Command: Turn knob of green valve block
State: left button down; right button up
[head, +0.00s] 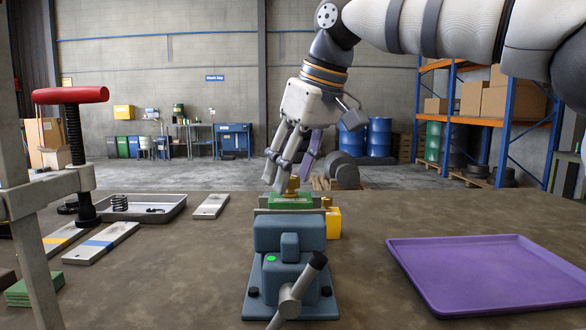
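The green valve block (290,201) sits at the centre of the table, held at the back of a blue-grey vise (289,235). A brass-coloured knob (293,185) stands on top of the block. My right gripper (277,182) reaches down from above, its fingers pointing down and slightly left. Its fingertips are at the knob's left side in the picture, very close to it. I cannot tell whether they touch or grip the knob, as the fingers overlap each other. My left gripper is not in view.
A purple tray (490,275) lies empty at the right. A yellow block (333,222) is just right of the vise. A press with a red handle (70,95), a grey tray (168,206) with a spring and flat plates (102,243) are at the left.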

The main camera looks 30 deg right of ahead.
jog(key=shift+r, duration=0.1)
jog(key=v, duration=1.2)
